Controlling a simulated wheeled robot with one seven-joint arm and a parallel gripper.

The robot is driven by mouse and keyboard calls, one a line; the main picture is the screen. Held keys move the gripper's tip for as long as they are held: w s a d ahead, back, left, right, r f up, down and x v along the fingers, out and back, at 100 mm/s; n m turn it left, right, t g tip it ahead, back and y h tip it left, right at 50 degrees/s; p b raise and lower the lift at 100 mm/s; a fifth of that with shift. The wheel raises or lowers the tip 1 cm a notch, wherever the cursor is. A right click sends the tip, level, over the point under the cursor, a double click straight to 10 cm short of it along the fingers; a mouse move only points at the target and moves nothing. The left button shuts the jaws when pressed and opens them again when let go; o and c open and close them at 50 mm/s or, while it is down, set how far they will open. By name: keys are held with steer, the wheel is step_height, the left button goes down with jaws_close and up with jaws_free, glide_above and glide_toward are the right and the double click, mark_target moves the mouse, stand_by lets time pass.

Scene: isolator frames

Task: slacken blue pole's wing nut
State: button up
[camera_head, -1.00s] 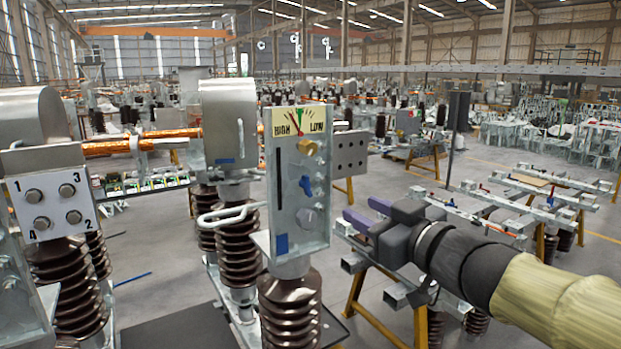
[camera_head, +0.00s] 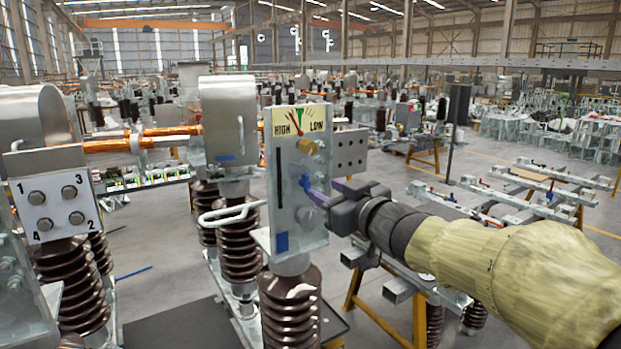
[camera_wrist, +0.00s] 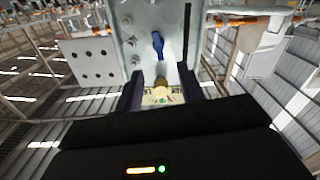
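The blue wing nut (camera_head: 305,181) is on the front of a grey metal panel (camera_head: 290,222) with a HIGH/LOW gauge and a blue square, atop a brown ribbed pole. In the wrist view the blue wing nut (camera_wrist: 158,43) stands out from the panel, its long side roughly up and down the picture. My gripper (camera_head: 321,186) is open, its purple fingers close to the nut and partly covering it in the head view. In the wrist view my gripper (camera_wrist: 162,76) has its fingers apart, with nothing held; contact with the nut cannot be told.
A perforated plate (camera_head: 350,152) stands right of the panel. A bent metal handle (camera_head: 228,213) is at the left. A numbered bolt plate (camera_head: 52,196) stands further left.

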mark_target(308, 180)
steer(key=p+x, duration=0.2)
steer(key=x, duration=0.5)
jaws_close()
